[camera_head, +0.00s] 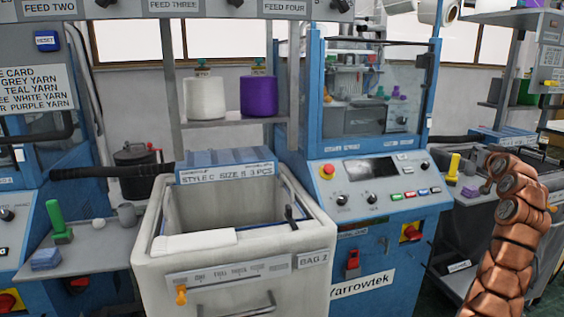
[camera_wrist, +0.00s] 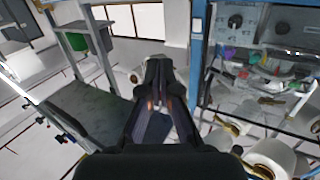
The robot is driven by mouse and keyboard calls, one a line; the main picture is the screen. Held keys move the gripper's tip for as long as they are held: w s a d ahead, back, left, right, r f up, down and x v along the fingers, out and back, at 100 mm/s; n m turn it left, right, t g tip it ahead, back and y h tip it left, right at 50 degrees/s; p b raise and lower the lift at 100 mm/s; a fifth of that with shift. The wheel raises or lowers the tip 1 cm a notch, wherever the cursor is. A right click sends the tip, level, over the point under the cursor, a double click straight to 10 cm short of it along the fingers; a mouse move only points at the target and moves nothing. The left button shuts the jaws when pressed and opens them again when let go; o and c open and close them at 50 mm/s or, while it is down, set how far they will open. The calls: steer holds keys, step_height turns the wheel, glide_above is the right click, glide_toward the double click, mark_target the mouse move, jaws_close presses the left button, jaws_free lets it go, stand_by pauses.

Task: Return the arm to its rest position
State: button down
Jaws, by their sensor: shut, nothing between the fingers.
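My arm (camera_head: 508,235), copper-coloured and segmented, rises at the right edge of the head view, in front of the grey side shelf. My gripper (camera_wrist: 159,72) shows in the middle of the wrist view as dark fingers, shut and empty. Its fingers do not show clearly in the head view. The wrist view is tilted, with a blue machine frame to the right of the fingers and a dark panel to the left.
A white bin (camera_head: 240,262) marked BAG 2 stands in front, left of a blue knitting machine (camera_head: 380,190). White (camera_head: 205,98) and purple (camera_head: 258,96) yarn cones sit on a shelf. A yellow-handled tool (camera_head: 453,167) stands near my arm.

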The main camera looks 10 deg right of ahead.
steer(key=w+a+r+g+y+p, duration=0.1)
steer(key=w+a+g+y, duration=0.3)
steer(key=a, duration=0.6)
steer(key=w+a+r+t+y+p, duration=0.1)
steer(key=w+a+r+y+p, duration=0.1)
steer(key=w+a, duration=0.6)
steer(key=s+a+f+n+g+y+p, duration=0.15)
steer(key=s+a, duration=0.25)
steer(key=a, duration=0.5)
steer(key=s+a+f+g+y, duration=0.1)
steer(key=s+a+g, duration=0.15)
steer(key=a, duration=0.75)
steer(key=s+a+f+n+g+y, duration=0.1)
steer(key=s+a, duration=0.3)
steer(key=a, duration=0.5)
steer(key=s+a+f+n+g+p, duration=0.1)
steer(key=s+a+f+g, duration=0.2)
steer(key=s+a, duration=0.65)
steer(key=s+a+f+n+g+p, duration=0.1)
steer(key=s+a+f+g, duration=0.15)
steer(key=s+a, duration=0.7)
steer(key=s+f+g+h+p, duration=0.1)
steer(key=s+f, duration=0.3)
steer(key=s, duration=1.1)
steer(key=s+d+f+n+g+h+p, duration=0.1)
steer(key=s+f+g, duration=0.2)
steer(key=s, duration=1.2)
steer(key=shift+s+d+f, duration=0.15)
steer(key=shift+s+f, duration=0.25)
steer(key=shift+f, duration=0.4)
